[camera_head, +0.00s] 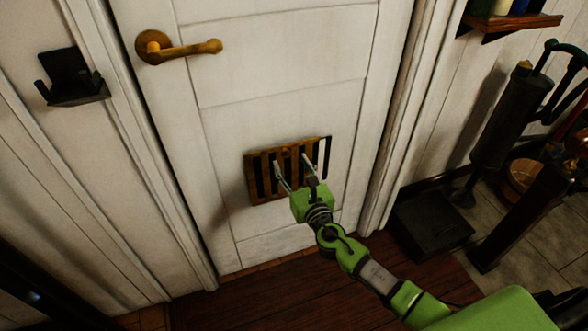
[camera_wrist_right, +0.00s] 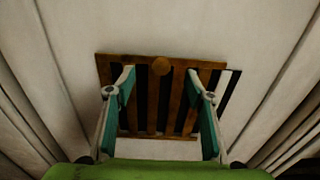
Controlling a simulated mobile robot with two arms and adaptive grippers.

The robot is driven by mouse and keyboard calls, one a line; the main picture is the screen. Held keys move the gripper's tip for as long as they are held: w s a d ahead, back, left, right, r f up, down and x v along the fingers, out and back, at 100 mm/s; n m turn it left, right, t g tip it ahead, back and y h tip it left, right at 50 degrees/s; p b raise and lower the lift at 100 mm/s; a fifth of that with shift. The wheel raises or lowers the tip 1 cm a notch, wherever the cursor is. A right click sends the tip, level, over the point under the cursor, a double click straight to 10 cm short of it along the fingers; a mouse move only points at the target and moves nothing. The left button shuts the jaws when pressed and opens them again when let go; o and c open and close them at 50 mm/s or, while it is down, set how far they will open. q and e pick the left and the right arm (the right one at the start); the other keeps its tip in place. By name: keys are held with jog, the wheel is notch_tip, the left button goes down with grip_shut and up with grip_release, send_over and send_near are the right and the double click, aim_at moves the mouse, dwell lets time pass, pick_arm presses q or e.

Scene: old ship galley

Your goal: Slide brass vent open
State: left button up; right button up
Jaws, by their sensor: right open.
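The brass vent (camera_head: 256,183) is a slatted brown-gold plate low on the white door. Dark gaps show between its slats, and a pale strip shows near its right edge. In the right wrist view the vent (camera_wrist_right: 154,122) has a small round knob (camera_wrist_right: 161,66) at its top middle. My right gripper (camera_head: 293,168) is open in front of the vent, its two fingers spread. In the wrist view the right gripper (camera_wrist_right: 161,85) has a finger on each side of the knob, apart from it. Whether the fingertips touch the slats I cannot tell. My left gripper is not in view.
The white door (camera_head: 275,75) has a brass lever handle (camera_head: 180,47) at upper left. A dark wall bracket (camera_head: 72,80) is left of the door. A dark box (camera_head: 432,220) and a dark pump-like device (camera_head: 500,125) stand at right. The wooden floor (camera_head: 250,300) before the door looks clear.

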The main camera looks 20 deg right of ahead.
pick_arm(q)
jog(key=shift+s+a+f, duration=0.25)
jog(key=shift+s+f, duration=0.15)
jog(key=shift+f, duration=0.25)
pick_arm(e)
jog(key=s, duration=0.6)
jog(key=shift+s, duration=0.25)
jog(key=shift+d, duration=0.1)
